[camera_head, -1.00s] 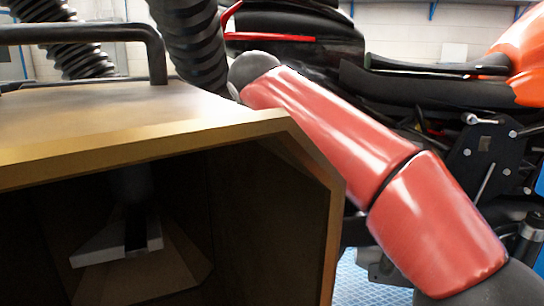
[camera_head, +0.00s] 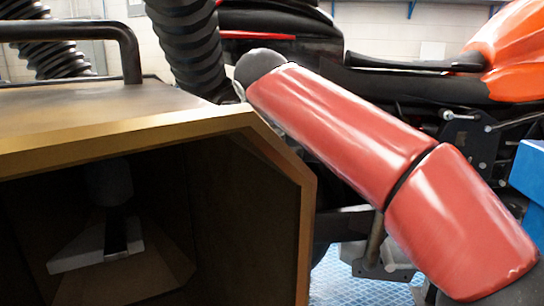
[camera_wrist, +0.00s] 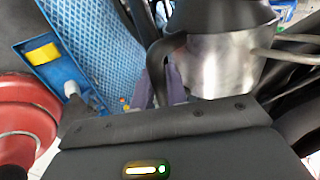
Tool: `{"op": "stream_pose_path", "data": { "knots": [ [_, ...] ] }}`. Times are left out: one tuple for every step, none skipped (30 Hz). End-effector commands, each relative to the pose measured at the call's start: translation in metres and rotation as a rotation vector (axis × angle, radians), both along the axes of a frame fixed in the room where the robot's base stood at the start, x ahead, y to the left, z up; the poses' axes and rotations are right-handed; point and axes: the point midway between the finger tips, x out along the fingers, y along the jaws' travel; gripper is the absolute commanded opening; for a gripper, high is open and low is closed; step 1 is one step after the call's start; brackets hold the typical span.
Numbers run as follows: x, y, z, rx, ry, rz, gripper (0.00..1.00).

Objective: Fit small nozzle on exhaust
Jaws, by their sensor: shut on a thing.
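In the wrist view a shiny metal cylinder with a black flared piece, which looks like the small nozzle (camera_wrist: 222,65), sits just beyond my gripper (camera_wrist: 165,100). Thin metal rods stick out of its right side. A black curved strip runs along its left. My gripper's dark body fills the bottom of this view; its fingertips are not clear, and it is shut on what appears to be the nozzle. In the head view my red arm reaches up and left, and its end is hidden behind the hose and box. I cannot make out the exhaust on the motorcycle (camera_head: 415,85).
A large tan box (camera_head: 150,135) with an open front and black handle (camera_head: 130,50) stands close at left. Thick black corrugated hoses (camera_head: 185,45) rise behind it. A blue object (camera_head: 530,175) is at the right edge. A blue tray (camera_wrist: 45,75) holds something yellow.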

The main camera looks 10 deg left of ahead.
Motion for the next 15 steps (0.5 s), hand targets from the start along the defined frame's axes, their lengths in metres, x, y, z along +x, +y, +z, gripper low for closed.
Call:
{"op": "stream_pose_path", "data": {
  "knots": [
    [0.000, -0.002, 0.001, 0.001, -0.004, -0.001, 0.00],
    [0.000, -0.004, 0.002, 0.001, -0.004, -0.001, 0.00],
    [0.000, -0.005, 0.002, 0.001, -0.004, -0.002, 0.00],
    [0.000, -0.006, 0.001, 0.001, -0.004, -0.002, 0.00],
    [0.000, -0.007, 0.001, 0.001, -0.004, -0.002, 0.00],
    [0.000, -0.009, 0.001, 0.001, -0.004, -0.002, 0.00],
    [0.000, -0.010, 0.001, 0.001, -0.003, -0.002, 0.00],
    [0.000, -0.011, -0.001, 0.001, -0.003, -0.003, 0.00],
    [0.001, -0.013, -0.002, 0.002, -0.003, -0.002, 0.00],
    [0.001, -0.014, -0.002, 0.002, -0.003, -0.002, 0.00],
    [0.001, -0.015, -0.002, 0.002, -0.004, -0.001, 0.00],
    [0.001, -0.016, -0.002, 0.002, -0.004, -0.001, 0.00],
    [0.001, -0.017, -0.003, 0.002, -0.004, -0.001, 0.00],
    [0.001, -0.018, -0.003, 0.002, -0.004, -0.001, 0.00],
    [0.001, -0.020, -0.003, 0.002, -0.004, -0.002, 0.00]
  ]
}}
